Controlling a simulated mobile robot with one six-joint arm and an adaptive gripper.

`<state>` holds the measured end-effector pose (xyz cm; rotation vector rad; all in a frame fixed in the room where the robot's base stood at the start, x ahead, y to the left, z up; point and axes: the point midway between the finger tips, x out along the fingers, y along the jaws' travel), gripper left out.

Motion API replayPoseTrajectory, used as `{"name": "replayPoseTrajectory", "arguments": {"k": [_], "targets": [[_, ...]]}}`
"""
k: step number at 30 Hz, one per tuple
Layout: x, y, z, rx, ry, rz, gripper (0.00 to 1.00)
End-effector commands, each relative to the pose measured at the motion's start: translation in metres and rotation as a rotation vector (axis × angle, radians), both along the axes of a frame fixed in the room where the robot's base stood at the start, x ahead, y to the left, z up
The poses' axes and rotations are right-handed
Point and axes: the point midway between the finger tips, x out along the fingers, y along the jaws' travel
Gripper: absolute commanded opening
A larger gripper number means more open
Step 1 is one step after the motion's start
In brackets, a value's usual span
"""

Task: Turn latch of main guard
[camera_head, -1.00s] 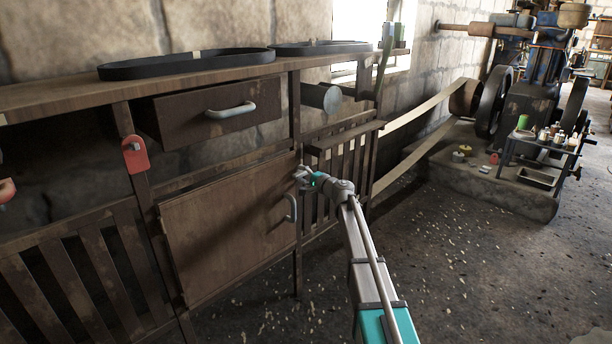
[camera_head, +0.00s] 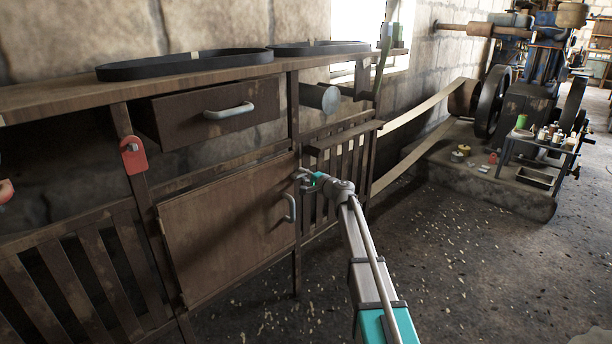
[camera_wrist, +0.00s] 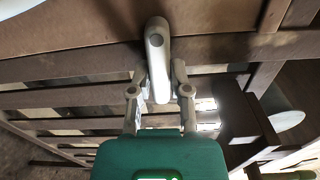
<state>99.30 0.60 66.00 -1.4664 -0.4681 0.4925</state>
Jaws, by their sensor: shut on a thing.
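The main guard is a brown hinged panel (camera_head: 225,225) under the bench, and it looks closed. A pale grey curved handle (camera_head: 290,208) is on its right side. My gripper (camera_head: 302,178) is at the panel's upper right corner, above that handle. In the wrist view, the latch is a pale rounded lever (camera_wrist: 156,48) at the panel's edge. Its lower end lies between the two fingers of my gripper (camera_wrist: 160,82), which are shut on it. In the head view, my gripper mostly hides the latch.
A drawer with a handle (camera_head: 229,111) is above the panel. A red tag-like piece (camera_head: 134,156) hangs on the left post. A slatted guard and small shelf (camera_head: 345,138) stand to the right. Black belts (camera_head: 185,63) lie on the bench top. Floor to the right is open.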

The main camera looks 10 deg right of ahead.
Motion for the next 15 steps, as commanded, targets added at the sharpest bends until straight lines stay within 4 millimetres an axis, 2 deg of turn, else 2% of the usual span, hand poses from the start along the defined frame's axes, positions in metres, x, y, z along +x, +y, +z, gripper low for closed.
{"name": "replayPoseTrajectory", "arguments": {"k": [1,15], "targets": [[0.0003,0.0079,0.0003,0.018,0.012,0.014,0.0],[0.0011,0.0119,0.0012,0.266,0.189,0.022,0.0]]}}
